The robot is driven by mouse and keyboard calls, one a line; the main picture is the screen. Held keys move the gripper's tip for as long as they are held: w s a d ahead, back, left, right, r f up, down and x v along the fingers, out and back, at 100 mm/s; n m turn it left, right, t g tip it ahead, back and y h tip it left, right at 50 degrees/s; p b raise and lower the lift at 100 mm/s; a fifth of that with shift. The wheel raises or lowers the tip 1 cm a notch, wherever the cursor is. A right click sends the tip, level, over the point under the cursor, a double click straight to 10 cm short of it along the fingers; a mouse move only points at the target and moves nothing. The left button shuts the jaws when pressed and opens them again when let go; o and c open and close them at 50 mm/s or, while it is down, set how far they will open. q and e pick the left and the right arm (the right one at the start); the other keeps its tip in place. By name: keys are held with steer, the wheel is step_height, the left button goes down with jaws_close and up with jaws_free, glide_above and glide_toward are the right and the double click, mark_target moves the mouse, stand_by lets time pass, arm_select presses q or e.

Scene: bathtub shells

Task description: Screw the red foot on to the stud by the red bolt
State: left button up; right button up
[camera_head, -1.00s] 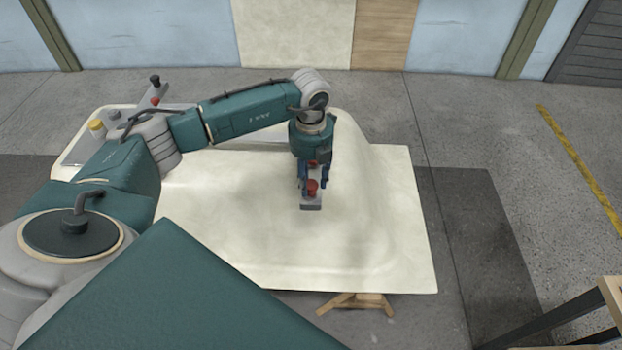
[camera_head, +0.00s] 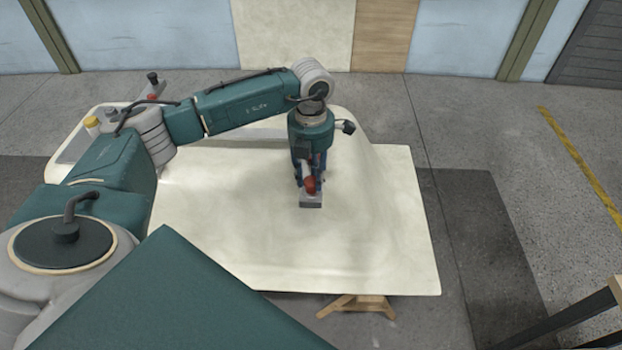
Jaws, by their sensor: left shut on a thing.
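My left gripper (camera_head: 307,186) points down over the cream upturned bathtub shell (camera_head: 240,230), right of its middle. It is shut on the red foot (camera_head: 310,184), which shows between its fingers. Just below the foot a small grey plate (camera_head: 311,201) lies on the shell. I cannot tell whether the foot touches a stud there, as the gripper hides the contact. The red bolt is not clearly visible. A small red thing (camera_head: 153,97) stands at the tray on the left. My right gripper is not in view.
A tray (camera_head: 62,160) with yellow-topped (camera_head: 91,122) and dark-topped items stands at the shell's far left, partly behind my arm. A wooden trestle foot (camera_head: 357,305) shows below the shell's front edge. A dark-framed stand (camera_head: 575,320) is at the lower right.

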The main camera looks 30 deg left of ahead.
arm_select(q)
steer(key=m+b, duration=0.1)
steer(key=m, duration=0.2)
steer(key=shift+f, duration=0.1)
steer(key=shift+m, duration=0.7)
steer(key=o, duration=1.2)
steer(key=shift+c, duration=0.6)
